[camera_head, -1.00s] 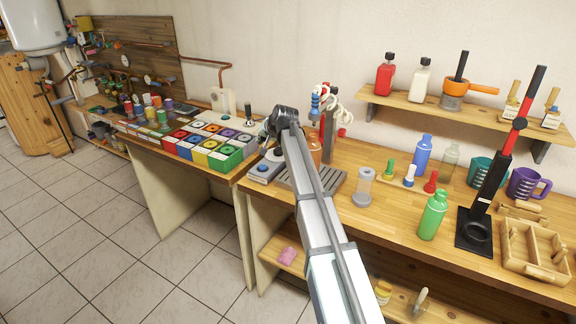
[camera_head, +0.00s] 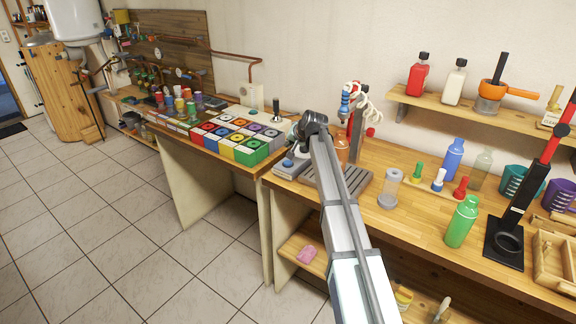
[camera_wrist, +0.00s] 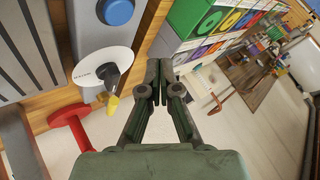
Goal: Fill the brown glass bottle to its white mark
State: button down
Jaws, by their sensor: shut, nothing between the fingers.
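An orange-brown bottle-like object (camera_head: 342,149) shows partly behind my arm, near the slatted grey tray (camera_head: 355,180) on the wooden bench. It may be the brown glass bottle; its white mark cannot be made out. A dispenser post with a blue part (camera_head: 345,104) and a white coil (camera_head: 366,98) stands behind it. In the wrist view my gripper (camera_wrist: 160,66) is shut and empty, over the bench edge. My arm hides the gripper in the head view.
Coloured boxes (camera_head: 250,150) stand on the left bench. A shelf (camera_head: 470,112) holds more bottles. Tiled floor (camera_head: 90,220) lies open at left.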

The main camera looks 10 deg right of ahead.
aim_at(289, 163)
jog(key=shift+f+b, duration=1)
jog(key=shift+f, duration=1.6)
jog(key=shift+f, duration=0.15)
jog(key=shift+f, duration=0.3)
jog(key=shift+f+b, duration=0.45)
jog(key=shift+b, duration=0.05)
dwell(0.6)
jog(key=shift+r+p, duration=0.4)
jog(key=shift+r, duration=0.5)
jog(key=shift+r, duration=0.1)
jog(key=shift+r+p, duration=1.1)
jog(key=shift+r, duration=1.35)
